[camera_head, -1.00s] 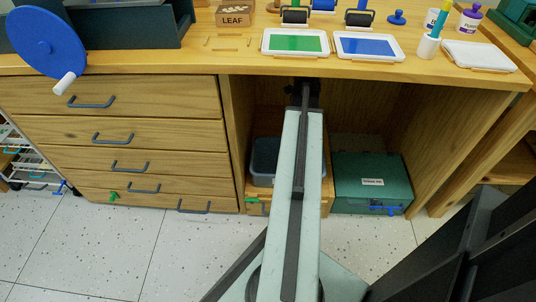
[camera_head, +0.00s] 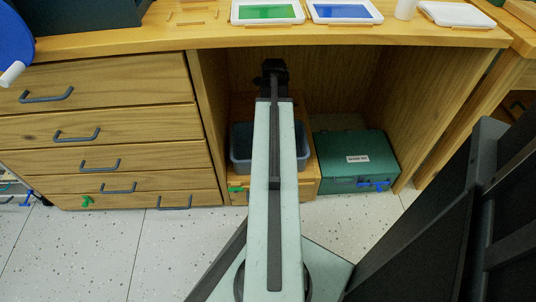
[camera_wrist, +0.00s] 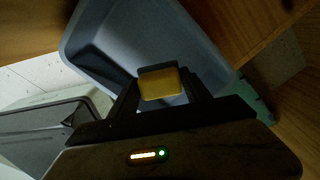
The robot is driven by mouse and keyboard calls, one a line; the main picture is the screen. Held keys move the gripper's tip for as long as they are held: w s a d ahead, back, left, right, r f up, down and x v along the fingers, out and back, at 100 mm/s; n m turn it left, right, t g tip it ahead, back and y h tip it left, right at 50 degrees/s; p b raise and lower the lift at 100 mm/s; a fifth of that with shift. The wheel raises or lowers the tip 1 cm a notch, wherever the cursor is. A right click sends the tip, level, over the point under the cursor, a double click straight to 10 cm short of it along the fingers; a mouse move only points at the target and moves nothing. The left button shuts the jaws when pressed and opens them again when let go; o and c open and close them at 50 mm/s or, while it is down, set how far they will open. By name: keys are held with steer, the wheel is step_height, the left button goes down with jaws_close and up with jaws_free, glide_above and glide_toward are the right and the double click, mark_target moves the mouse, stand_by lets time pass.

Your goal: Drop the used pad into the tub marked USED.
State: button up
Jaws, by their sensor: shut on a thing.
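A yellow pad (camera_wrist: 160,84) is held between the fingers of my gripper (camera_wrist: 158,90), which is shut on it. In the wrist view, the pad is seen over the blue-grey tub (camera_wrist: 101,52); its height above the tub floor is unclear. In the head view the tub (camera_head: 241,148) sits in the open bay under the counter, partly hidden behind my arm. My gripper (camera_head: 274,68) is at the far end of the arm inside the bay, and its fingers and the pad are hidden there. No USED marking is readable.
The tub stands on a low wooden box (camera_head: 308,180) with a green clip. A green case (camera_head: 355,165) with a label and blue latch is to its right. Drawers (camera_head: 100,130) flank the bay on the left. The counter edge (camera_head: 400,36) is above my arm.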

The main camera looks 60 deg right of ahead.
steer(key=shift+r, duration=0.1)
steer(key=o, duration=1.3)
step_height(320, 180, up, 8)
steer(key=p, duration=0.8)
steer(key=shift+r+p, duration=1.8)
steer(key=shift+p, duration=0.05)
steer(key=shift+r, duration=0.1)
